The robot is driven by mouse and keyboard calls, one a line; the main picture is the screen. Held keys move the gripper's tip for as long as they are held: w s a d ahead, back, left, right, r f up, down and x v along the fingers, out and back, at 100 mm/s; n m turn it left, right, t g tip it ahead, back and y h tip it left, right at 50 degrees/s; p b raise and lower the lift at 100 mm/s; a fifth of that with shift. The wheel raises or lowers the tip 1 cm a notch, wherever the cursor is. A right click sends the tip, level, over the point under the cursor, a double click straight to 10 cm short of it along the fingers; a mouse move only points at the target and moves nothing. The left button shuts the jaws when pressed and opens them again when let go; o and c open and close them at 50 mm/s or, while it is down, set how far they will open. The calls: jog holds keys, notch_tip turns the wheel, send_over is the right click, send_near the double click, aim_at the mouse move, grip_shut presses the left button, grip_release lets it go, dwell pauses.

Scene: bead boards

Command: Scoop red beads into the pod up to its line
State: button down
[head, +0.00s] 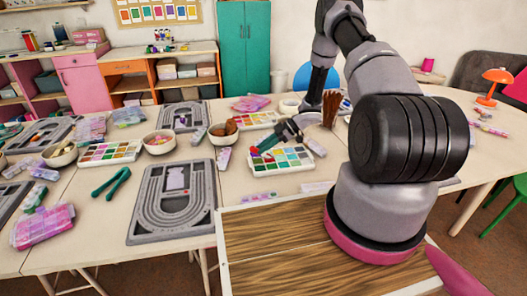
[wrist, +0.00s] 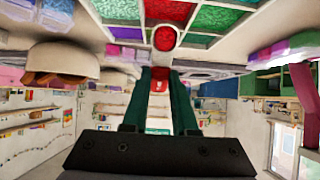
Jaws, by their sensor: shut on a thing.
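My gripper (head: 264,147) reaches over the near bead tray (head: 293,185), a white box of coloured compartments. In the wrist view my gripper's dark green fingers (wrist: 160,72) are shut on the handle of a small scoop (wrist: 166,48). The scoop's round bowl has a pale rim and shows red beads inside. Behind it in the wrist view are red beads (wrist: 168,11) in one compartment, with green compartments beside it. I cannot tell whether the bowl touches the beads. I cannot pick out the pod or its line for certain in either view.
Clear packets and boxes crowd the far left. The wooden surface (head: 275,245) in front is bare.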

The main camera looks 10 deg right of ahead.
aim_at(254, 148)
jog(key=shift+a+r, duration=0.1)
jog(key=shift+r, duration=0.2)
jog(key=shift+a+r+h, duration=0.2)
jog(key=shift+a+h, duration=0.15)
jog(key=shift+h, duration=0.05)
jog(key=h, duration=0.1)
jog(key=a+h, duration=0.1)
jog(key=h, duration=0.1)
jog(key=shift+a+r, duration=0.15)
jog(key=shift+r, duration=0.1)
jog(key=shift+a+r+h, duration=0.2)
jog(key=shift+r+h, duration=0.5)
jog(key=shift+h, duration=0.3)
